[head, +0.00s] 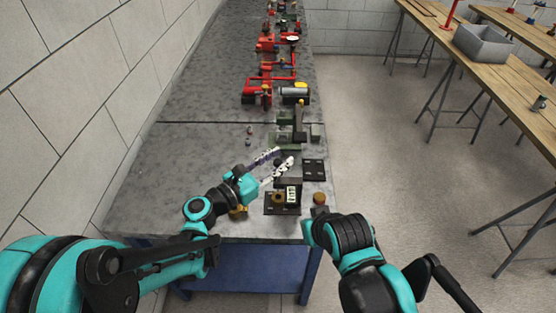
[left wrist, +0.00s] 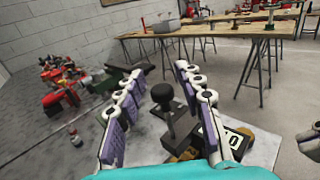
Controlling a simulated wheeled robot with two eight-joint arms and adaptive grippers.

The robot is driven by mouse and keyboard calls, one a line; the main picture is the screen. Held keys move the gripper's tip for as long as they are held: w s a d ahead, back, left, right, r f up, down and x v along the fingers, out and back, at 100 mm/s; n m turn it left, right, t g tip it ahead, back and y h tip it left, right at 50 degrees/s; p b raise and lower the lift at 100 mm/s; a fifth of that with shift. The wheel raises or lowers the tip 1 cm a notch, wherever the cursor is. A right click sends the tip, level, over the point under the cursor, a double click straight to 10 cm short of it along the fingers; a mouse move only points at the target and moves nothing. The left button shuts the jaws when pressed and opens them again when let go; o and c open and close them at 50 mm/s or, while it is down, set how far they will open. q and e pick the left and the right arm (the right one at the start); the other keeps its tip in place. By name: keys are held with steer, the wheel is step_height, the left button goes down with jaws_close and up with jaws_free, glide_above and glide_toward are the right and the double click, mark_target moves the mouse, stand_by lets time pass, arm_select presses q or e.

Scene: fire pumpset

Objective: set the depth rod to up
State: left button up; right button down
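A black rod with a round knob, likely the depth rod (left wrist: 163,94), stands upright in the left wrist view. In the head view that device (head: 293,195) sits on a dark plate near the bench's front right; the rod is hard to make out there. In the left wrist view the fingers (left wrist: 160,70) stand on either side of the knob, with visible gaps.
A brown round knob (head: 319,198) stands right of the device and a black plate (head: 314,170) lies behind it. Red pump parts (head: 265,90) line the bench further back. The grey bench top (head: 185,165) is clear at left. Wooden tables stand at right.

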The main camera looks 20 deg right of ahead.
arm_select(q)
steer(key=v, duration=1.2)
stand_by(0.5)
steer(key=s+a+f+m+y, duration=0.2)
steer(key=s+a+m+y, duration=0.1)
steer(key=a+m+y, duration=0.2)
steer(key=s+a+f+m+g+y, duration=0.1)
steer(key=s+a+m+y, duration=0.3)
steer(key=a+m, duration=0.5)
steer(key=s+a+f+m+y, duration=0.4)
steer(key=a+m+y, duration=0.2)
steer(key=m, duration=0.3)
steer(key=shift+a+m+g+y, duration=0.3)
steer(key=shift+a+m+y, duration=0.1)
steer(key=shift+a, duration=0.5)
